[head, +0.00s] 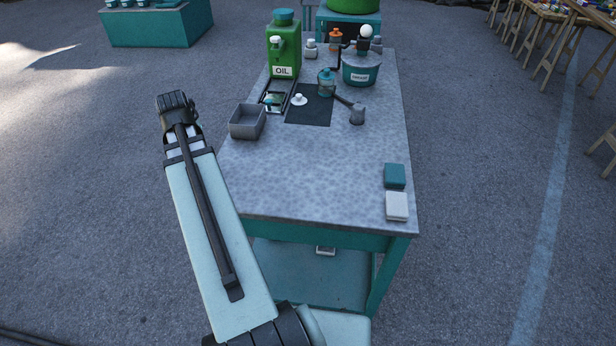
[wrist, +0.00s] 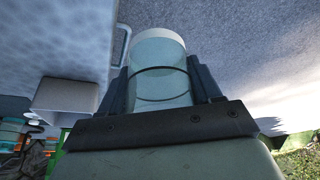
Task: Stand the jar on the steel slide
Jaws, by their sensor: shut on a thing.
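In the wrist view, my gripper (wrist: 162,72) is shut on a clear, teal-tinted glass jar (wrist: 160,92). Its fingers press the jar from both sides. A pale whitish end of the jar points away from the camera, and a dark ring runs around its middle. A shiny metal piece in a dark frame, which looks like the steel slide (head: 275,97), lies in front of the green oil tank (head: 284,50). A small dark teal part shows on it.
The grey bench (head: 310,180) carries a grey bin (head: 247,121), a dark mat (head: 312,115), a white knob (head: 298,99), a teal jar (head: 326,83), a teal tub (head: 361,68) and two blocks (head: 395,175) at right. The bench's near middle is clear.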

